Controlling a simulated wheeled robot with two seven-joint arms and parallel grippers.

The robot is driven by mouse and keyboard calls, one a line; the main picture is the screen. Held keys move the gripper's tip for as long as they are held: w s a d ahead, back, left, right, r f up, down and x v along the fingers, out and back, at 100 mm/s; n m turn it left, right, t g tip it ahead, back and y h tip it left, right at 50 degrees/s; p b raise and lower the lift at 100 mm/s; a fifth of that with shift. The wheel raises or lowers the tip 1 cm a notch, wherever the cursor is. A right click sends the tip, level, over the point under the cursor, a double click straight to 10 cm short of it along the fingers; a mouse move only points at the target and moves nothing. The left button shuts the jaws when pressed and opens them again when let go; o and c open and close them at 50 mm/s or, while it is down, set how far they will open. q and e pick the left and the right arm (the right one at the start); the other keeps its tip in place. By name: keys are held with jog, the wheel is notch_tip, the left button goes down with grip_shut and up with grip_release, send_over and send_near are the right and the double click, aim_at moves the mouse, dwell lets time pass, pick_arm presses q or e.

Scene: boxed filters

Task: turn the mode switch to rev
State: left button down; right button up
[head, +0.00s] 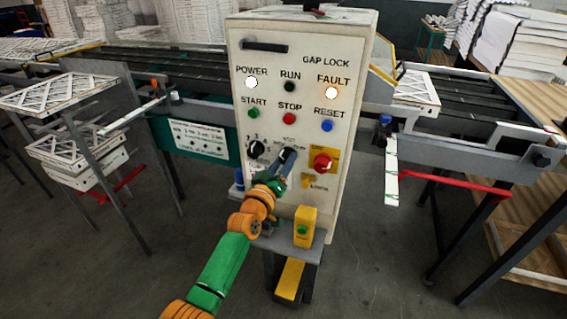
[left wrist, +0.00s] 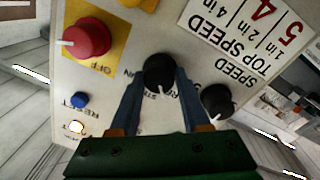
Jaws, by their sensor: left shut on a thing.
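The mode switch (head: 289,151) is a black round knob on the front of the white control cabinet (head: 268,190), right of the speed knob (head: 256,148). My left gripper (head: 282,168) comes from below and is shut on it. In the left wrist view, which is upside down, the mode switch (left wrist: 158,70) sits between the blue-grey fingers of my left gripper (left wrist: 157,82). A white pointer line on it runs downward in that picture. The small labels around it are partly hidden by the fingers, and I cannot tell which position it points to. My right gripper is not in view.
A red knob (head: 321,162) on a yellow plate is right of the switch. Green, red and blue buttons and lit POWER (head: 251,83) and FAULT (head: 331,93) lamps are above. A yellow box with a green button (head: 304,228) stands below. Conveyors flank the cabinet.

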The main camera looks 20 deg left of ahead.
pick_arm(q)
jog(key=shift+n, duration=0.5)
jog(key=shift+c, duration=1.8)
grip_release()
jog(key=s, duration=0.7)
jog(key=shift+a+f+p, duration=0.15)
jog(key=shift+a+p, duration=0.1)
jog(key=shift+p, duration=0.1)
